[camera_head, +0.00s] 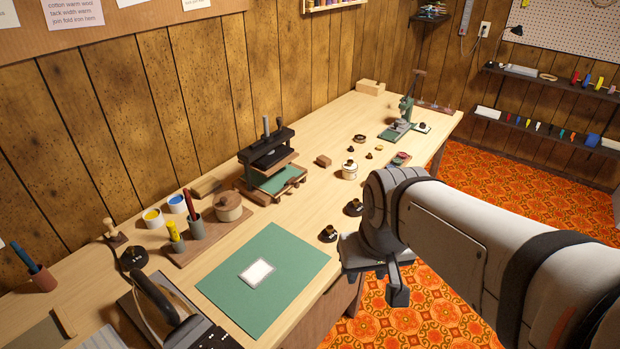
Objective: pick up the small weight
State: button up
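Several dark round weights with knobs are on the wooden workbench (345,112). Two small black weights stand near its front edge, one at the left (328,234) and another black weight (354,208) a little behind it. Smaller dark knobbed pieces (369,155) sit farther back; I cannot tell which piece is the small weight. My gripper (375,284) is beyond the bench's front edge, right of and below the two black weights. Its fingers look apart, with orange floor between them, and I see nothing held. My arm hides part of the bench edge.
A green mat (230,293) with a white card lies left of the gripper. A small press (268,160), a lidded pot (349,170) and a green hand press (401,122) stand farther back. An iron (160,300) is at the lower left. Bare wood lies between the mat and pot.

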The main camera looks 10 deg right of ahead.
aim_at(328, 234)
jog(key=k, duration=0.5)
jog(key=z, duration=0.9)
jog(key=i, duration=1.35)
jog(key=u, duration=1.75)
